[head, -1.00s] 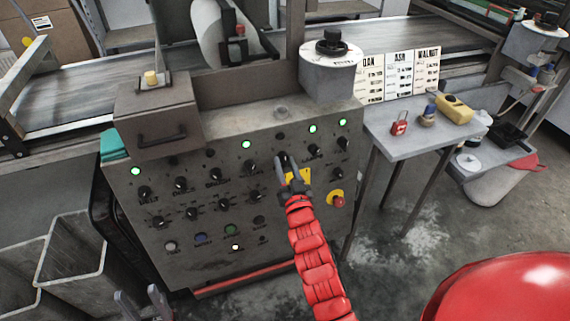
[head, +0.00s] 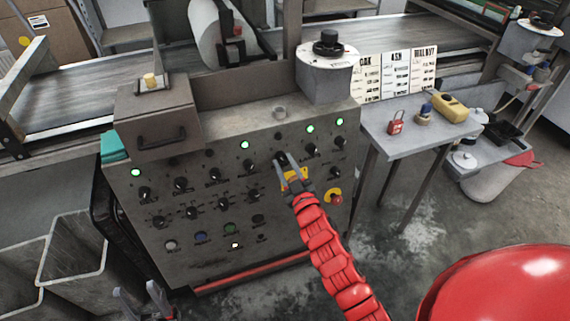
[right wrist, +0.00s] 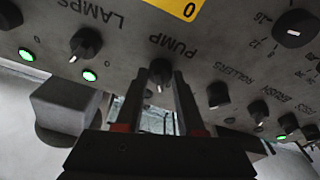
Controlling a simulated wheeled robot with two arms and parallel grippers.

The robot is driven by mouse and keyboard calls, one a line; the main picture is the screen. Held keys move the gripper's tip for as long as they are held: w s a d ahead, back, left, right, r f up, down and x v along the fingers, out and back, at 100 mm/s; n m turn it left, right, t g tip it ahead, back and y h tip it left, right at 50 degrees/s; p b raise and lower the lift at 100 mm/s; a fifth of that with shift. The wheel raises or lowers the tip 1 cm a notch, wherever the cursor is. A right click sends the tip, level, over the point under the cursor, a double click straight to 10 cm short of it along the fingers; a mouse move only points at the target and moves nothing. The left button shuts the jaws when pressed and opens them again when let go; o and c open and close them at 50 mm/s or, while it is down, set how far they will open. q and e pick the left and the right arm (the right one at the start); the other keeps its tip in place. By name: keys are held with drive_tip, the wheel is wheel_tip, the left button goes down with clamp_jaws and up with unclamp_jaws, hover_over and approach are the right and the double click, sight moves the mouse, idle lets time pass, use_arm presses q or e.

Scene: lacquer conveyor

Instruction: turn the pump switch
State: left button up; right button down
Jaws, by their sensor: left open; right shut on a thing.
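The pump switch (right wrist: 160,72) is a black rotary knob under an upside-down PUMP label in the right wrist view. My right gripper (right wrist: 170,85) has its two fingers on either side of this knob and is shut on it. In the head view my right gripper (head: 285,157) reaches the upper right part of the grey control panel (head: 215,258); its fingers largely hide the knob there. The dark lamp (head: 279,135) above that spot is unlit. My left gripper (head: 143,297) is open and empty, low in front of the panel.
Other knobs crowd close by, such as the lamps knob (right wrist: 86,43) and the rollers knob (right wrist: 218,94). A red stop button (head: 336,199) sits at the lower right of the panel. A side table (head: 385,120) with a red padlock (head: 396,122) stands to the right.

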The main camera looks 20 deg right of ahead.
drive_tip(key=c, duration=0.5)
unclamp_jaws()
drive_tip(key=s, duration=0.5)
drive_tip(key=s+f, duration=0.1)
drive_tip(key=s, duration=0.5)
drive_tip(key=s+d+f, duration=0.1)
drive_tip(key=s, duration=0.5)
drive_tip(key=shift+s+d, duration=0.1)
drive_tip(key=shift+s, duration=0.05)
